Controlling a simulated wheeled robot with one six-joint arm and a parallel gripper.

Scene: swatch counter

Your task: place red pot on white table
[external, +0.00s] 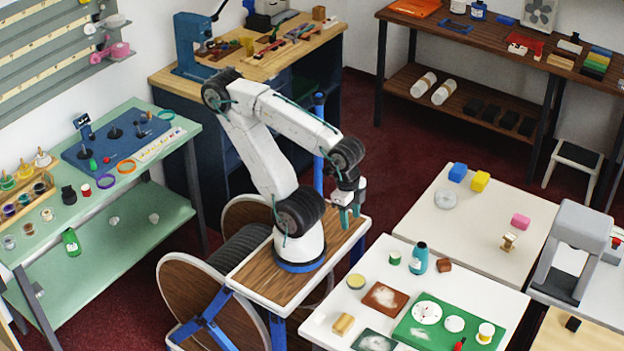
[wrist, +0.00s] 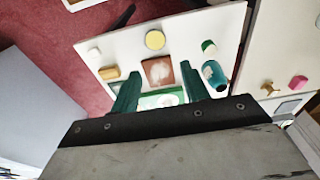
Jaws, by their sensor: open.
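A small red pot (external: 86,190) with a pale top stands on the green table (external: 185,135) at the left, beside a dark jar. The near white table (external: 400,248) is at the lower right and also shows in the wrist view (wrist: 120,47). A second white table (external: 415,215) stands behind it. My gripper (external: 350,218) hangs in the air near the left edge of the near white table, far from the red pot. In the wrist view my gripper (wrist: 160,90) has its teal fingers apart, with nothing held between them. The red pot is not visible there.
The near white table carries a teal bottle (external: 419,258), a green-labelled pot (external: 395,258), a yellow disc (external: 356,281), a brown tile (external: 385,298), a tan block (external: 343,324) and a green mat (external: 405,325). Bare room shows at its back left.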

